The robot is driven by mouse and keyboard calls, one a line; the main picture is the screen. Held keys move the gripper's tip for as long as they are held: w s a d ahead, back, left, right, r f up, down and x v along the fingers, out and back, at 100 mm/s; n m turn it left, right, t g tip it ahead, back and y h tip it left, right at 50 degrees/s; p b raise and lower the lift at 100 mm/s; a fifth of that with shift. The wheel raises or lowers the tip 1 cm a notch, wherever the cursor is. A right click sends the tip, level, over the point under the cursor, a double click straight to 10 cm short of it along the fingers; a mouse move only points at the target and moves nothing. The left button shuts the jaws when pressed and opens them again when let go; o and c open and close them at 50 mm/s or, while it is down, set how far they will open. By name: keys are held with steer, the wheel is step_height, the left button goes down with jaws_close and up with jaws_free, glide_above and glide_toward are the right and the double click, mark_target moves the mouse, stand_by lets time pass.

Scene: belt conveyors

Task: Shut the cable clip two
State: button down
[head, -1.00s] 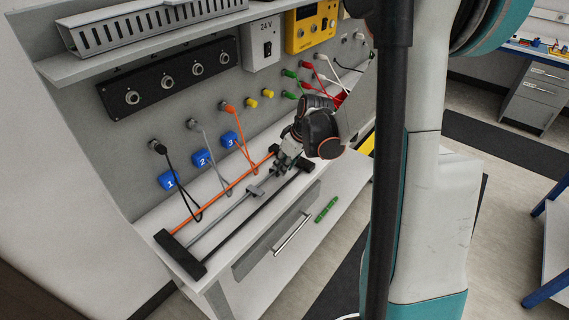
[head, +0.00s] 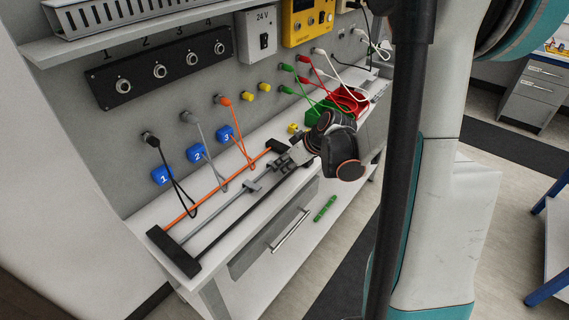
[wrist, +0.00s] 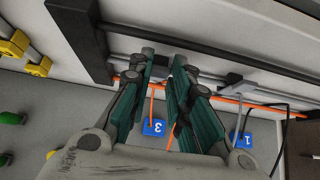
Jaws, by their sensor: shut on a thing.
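The blue blocks numbered 1 (head: 161,175), 2 (head: 196,153) and 3 (head: 226,134) sit in a row along the foot of the panel. Black, grey and orange cables hang in loops near them. In front, orange (head: 206,200), grey (head: 222,208) and black (head: 240,225) rods run between black end blocks. A grey clip-like piece (head: 251,187) sits on the grey rod. My gripper (head: 285,160) is at the rods' far end. In the wrist view its teal fingers (wrist: 166,70) are around the grey rod region; the gripped part is mostly hidden. Block 3 (wrist: 153,127) shows beyond them.
Green and red bins (head: 347,101) stand beyond my gripper on the bench. A slotted shelf tray (head: 140,18) overhangs the panel. Open floor lies to the right.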

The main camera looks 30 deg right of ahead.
steer(key=c, duration=1.5)
jaws_free()
steer(key=v, duration=1.2)
steer(key=shift+r, duration=0.1)
